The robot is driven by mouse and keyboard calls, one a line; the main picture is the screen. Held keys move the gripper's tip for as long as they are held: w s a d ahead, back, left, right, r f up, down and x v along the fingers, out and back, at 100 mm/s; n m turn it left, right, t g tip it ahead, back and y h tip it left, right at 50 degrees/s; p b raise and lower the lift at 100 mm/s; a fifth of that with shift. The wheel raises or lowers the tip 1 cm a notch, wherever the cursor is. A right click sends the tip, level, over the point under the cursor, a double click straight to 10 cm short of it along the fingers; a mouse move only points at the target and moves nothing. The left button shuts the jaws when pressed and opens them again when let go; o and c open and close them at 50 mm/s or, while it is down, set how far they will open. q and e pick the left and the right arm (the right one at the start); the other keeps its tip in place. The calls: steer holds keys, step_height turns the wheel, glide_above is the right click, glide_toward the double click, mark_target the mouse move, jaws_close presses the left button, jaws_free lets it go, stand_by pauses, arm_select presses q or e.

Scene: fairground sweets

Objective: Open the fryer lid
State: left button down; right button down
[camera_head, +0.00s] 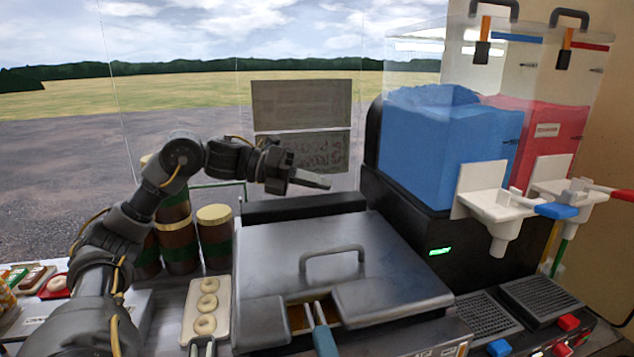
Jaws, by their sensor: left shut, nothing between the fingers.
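The fryer lid (290,250) is a grey metal plate lying flat over the fryer in the lower middle of the head view. Its arched handle (333,252) stands up near the middle. A notch in its front edge shows a bit of golden colour, and a blue-gripped basket handle (323,338) sticks out there. My left gripper (324,182) is shut and empty. It hangs in the air above the far part of the lid, pointing right, apart from the handle. My right gripper is not in view.
A slush machine with a blue tank (440,150) and a red tank (540,135) stands right of the fryer. Brown jars with gold lids (214,213) stand on the left. A tray of several doughnuts (206,318) lies beside the fryer.

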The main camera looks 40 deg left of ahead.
arm_select(q)
steer(key=c, duration=1.5)
jaws_free()
steer(key=shift+o, duration=0.2)
